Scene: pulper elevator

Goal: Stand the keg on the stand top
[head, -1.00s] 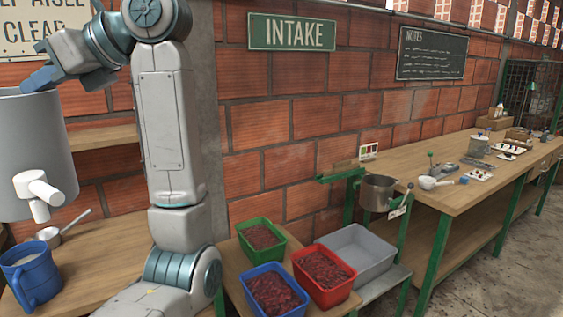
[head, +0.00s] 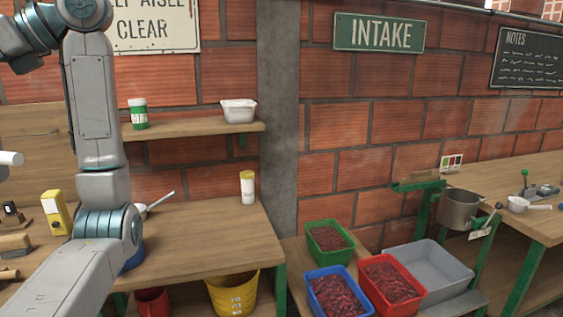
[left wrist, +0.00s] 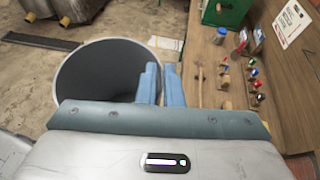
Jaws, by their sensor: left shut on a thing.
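The keg (left wrist: 98,72) is a large grey open-topped cylinder in the left wrist view. I look down into its mouth, and it seems empty. My left gripper (left wrist: 160,78), with two blue fingers, is shut on the keg's rim at its right side. In the head view only the keg's white spigot (head: 10,158) shows at the left edge; its body and my left gripper are outside that picture. The keg's base is hidden. I cannot make out the stand top in either view. My right gripper is in neither view.
A wooden bench (head: 210,238) holds a yellow-capped shaker (head: 247,188) and a ladle. A shelf (head: 190,135) above carries a green-lidded jar and a white tub. Colored bins with red contents and an empty grey bin (head: 437,265) stand right. In the wrist view, a bench runs along the right.

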